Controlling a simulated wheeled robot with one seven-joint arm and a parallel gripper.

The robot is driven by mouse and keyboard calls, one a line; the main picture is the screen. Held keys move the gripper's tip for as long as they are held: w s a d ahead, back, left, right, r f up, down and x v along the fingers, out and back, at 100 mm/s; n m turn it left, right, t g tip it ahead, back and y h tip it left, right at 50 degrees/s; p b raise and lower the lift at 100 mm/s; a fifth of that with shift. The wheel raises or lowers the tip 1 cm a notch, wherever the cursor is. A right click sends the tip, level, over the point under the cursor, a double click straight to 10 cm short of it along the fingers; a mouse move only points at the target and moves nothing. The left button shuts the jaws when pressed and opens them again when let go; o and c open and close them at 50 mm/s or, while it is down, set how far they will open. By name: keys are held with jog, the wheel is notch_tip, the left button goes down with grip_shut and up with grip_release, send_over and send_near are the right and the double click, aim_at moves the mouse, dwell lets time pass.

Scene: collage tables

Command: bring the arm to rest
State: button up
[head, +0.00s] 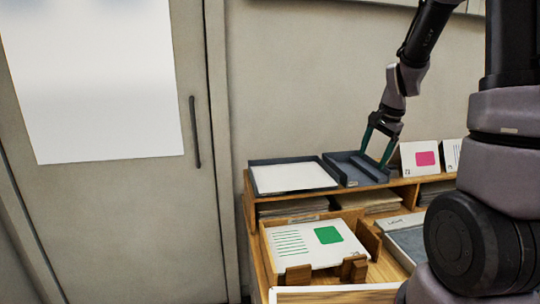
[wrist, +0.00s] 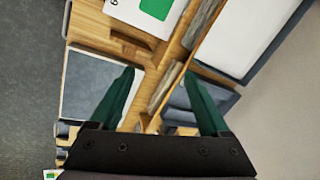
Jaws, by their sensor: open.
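My gripper (head: 375,155) hangs at the end of my arm above the top shelf. It points down over the dark grey tray (head: 345,164), close to a card with a pink patch. In the wrist view my gripper (wrist: 160,78) shows two green fingers spread apart with nothing between them. The shelf's wood and part of a dark tray (wrist: 218,97) lie beyond the fingers. Whether a fingertip touches the dark tray cannot be told.
A tray with white paper (head: 292,178) sits left of the dark tray. The pink-patch card (head: 420,159) leans at the right. Below, a green-patch card (head: 318,243) lies in a wooden holder. A grey door (head: 110,215) fills the left.

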jog(key=s+a+r+n+t, duration=0.2)
jog(key=s+a+r+n, duration=0.1)
jog(key=s+r, duration=0.6)
jog(key=s+a+r+n+t, duration=0.2)
jog(key=s+a+r+n, duration=0.1)
jog(key=s+r, duration=0.6)
jog(key=shift+s+a+r+n+y, duration=0.15)
jog(key=shift+s+r+n+y, duration=0.2)
jog(key=shift+s+n, duration=0.45)
